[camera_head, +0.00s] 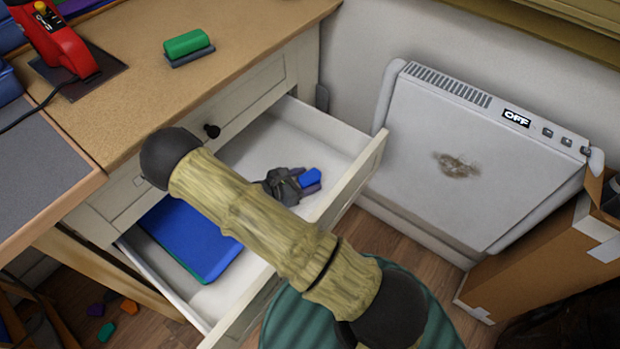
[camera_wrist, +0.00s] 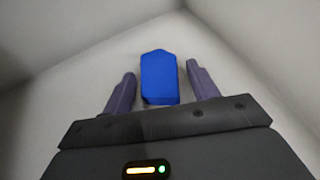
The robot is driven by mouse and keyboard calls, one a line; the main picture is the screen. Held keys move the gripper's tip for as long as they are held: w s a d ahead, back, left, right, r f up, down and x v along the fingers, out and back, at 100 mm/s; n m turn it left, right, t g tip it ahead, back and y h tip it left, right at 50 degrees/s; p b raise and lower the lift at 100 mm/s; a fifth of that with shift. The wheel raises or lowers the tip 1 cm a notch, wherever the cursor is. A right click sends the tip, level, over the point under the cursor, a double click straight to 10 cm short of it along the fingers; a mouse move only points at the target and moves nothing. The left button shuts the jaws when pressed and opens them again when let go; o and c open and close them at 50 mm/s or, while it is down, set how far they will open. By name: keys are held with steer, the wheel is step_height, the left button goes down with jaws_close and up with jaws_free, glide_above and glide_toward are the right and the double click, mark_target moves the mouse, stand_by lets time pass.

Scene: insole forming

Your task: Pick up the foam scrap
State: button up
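A small blue foam piece (camera_head: 311,178) lies in the open drawer (camera_head: 337,133), towards its right end. It also shows in the wrist view (camera_wrist: 159,78) as a blue block with a pointed far end. My gripper (camera_head: 298,181) is inside the drawer at the piece. In the wrist view, my gripper (camera_wrist: 160,72) has its two fingers apart, one on each side of the piece, with a gap on both sides. The fingers do not touch it. In the head view my arm hides part of the drawer.
Blue sheets (camera_head: 190,240) lie in the drawer's left part. A green block on a dark base (camera_head: 187,45) and a red tool (camera_head: 55,40) stand on the bench top (camera_head: 130,100). Several coloured scraps (camera_head: 106,331) lie on the floor. A heater (camera_head: 440,150) reads OFF; a cardboard box (camera_head: 530,250) stands at right.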

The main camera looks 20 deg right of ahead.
mark_target(305, 180)
steer(key=c, duration=0.8)
step_height(305, 180, up, 10)
steer(key=p, duration=0.2)
steer(key=shift+p, duration=0.4)
